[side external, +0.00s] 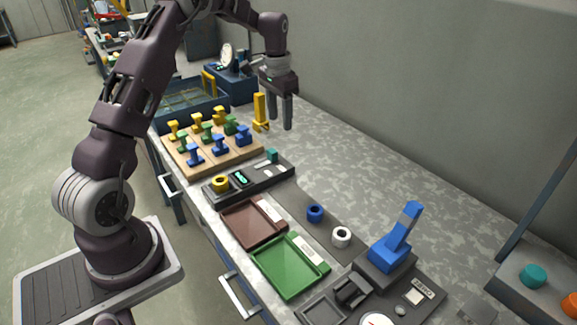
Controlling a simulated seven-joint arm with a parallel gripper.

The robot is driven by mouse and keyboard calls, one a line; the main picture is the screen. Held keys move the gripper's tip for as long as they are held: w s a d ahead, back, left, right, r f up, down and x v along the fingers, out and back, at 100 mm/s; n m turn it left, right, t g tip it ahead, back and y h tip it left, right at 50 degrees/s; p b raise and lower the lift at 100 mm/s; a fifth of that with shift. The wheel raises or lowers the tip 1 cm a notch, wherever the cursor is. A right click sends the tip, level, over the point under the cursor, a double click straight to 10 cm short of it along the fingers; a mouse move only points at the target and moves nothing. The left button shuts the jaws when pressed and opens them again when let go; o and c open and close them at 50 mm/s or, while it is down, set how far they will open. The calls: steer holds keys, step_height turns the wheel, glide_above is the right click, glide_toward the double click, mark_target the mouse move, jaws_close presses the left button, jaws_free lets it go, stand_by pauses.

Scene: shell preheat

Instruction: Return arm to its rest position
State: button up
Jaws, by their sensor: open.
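My gripper (281,112) hangs over the far part of the bench, fingers pointing down, open and empty. My arm is raised and reaches across from the left. A yellow upright piece (260,110) stands just left of the fingers in the picture. Whether it is close to them in depth, I cannot tell.
A wooden board (211,158) holds several yellow, green and blue pieces. Nearer are a dark tray (289,172), a brown tray (245,232), a green tray (283,279) and a blue lever device (392,250). The bench (375,178) is clear along the wall.

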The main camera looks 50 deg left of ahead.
steer(key=s+d+r+t, duration=0.2)
steer(key=s+d+r, duration=1)
steer(key=d+r, duration=0.4)
steer(key=s+d+f+t, duration=0.1)
steer(key=s+d, duration=0.3)
steer(key=s, duration=0.5)
steer(key=s+d+f+t, duration=0.1)
steer(key=s+d, duration=0.3)
steer(key=s, duration=0.6)
steer(key=shift+s+t, duration=0.2)
steer(key=shift+t, duration=0.2)
